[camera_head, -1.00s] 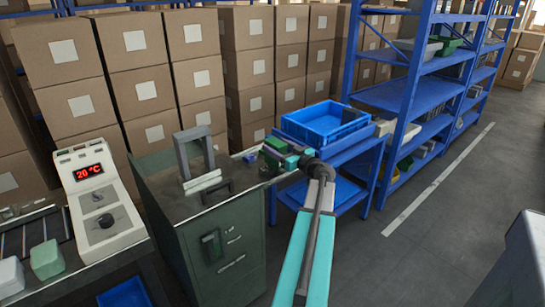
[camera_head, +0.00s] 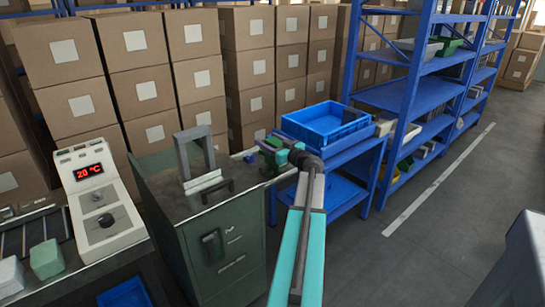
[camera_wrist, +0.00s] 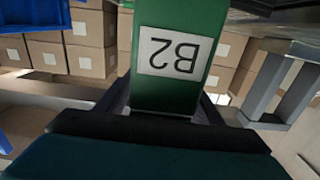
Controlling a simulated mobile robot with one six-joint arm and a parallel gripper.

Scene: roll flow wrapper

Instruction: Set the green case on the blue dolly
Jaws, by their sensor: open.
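The green case (camera_wrist: 172,75) fills the top middle of the wrist view, with a white B2 label that appears upside down. In the head view a small dark green part of it (camera_head: 271,143) shows by the arm's end, near the far right corner of the cabinet top. My gripper (camera_wrist: 166,108) is open, with a dark finger beside each side of the case. Contact with the fingers cannot be told, nor whether the case rests on the cabinet. The blue dolly (camera_head: 352,152) stands right of the cabinet, with a blue bin (camera_head: 325,124) on top.
The dark green cabinet (camera_head: 222,258) bears a grey frame (camera_head: 196,152) left of my gripper. A control box (camera_head: 102,205) and a pale green block (camera_head: 46,259) are at left. Blue shelving (camera_head: 415,95) stands right; stacked cartons (camera_head: 195,80) line the back.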

